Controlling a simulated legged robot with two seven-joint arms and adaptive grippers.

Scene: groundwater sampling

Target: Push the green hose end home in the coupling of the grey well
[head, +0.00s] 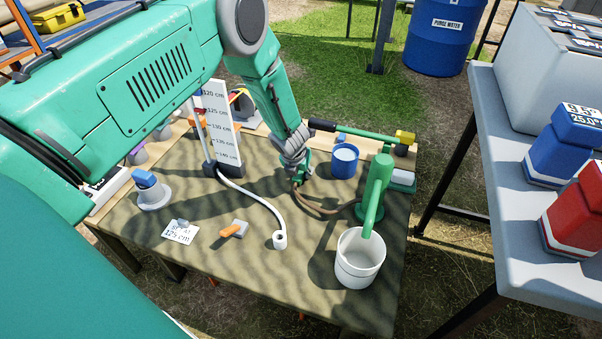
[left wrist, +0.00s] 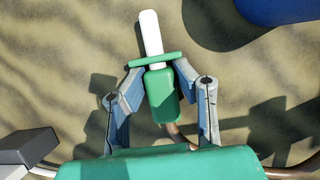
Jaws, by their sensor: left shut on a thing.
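My left gripper (head: 294,164) is above the middle of the table. In the left wrist view my left gripper (left wrist: 157,69) is shut on the green hose end (left wrist: 162,98), fingers on both sides by its green flange. A white tip (left wrist: 150,32) sticks out beyond the flange, with no coupling around it. A brown hose (head: 322,210) runs from the held end towards the green pump (head: 377,185). A grey round fitting (head: 154,197) with a blue block on it stands at the table's left; I cannot tell whether it is the grey well. My right gripper is out of view.
The pump's spout hangs over a white bucket (head: 357,270). A blue cup (head: 344,161) stands right of my left gripper. A depth board (head: 219,120) stands behind, with a white hose (head: 262,199) ending on the table. An orange-handled tool (head: 232,231) and a label card (head: 180,232) lie in front.

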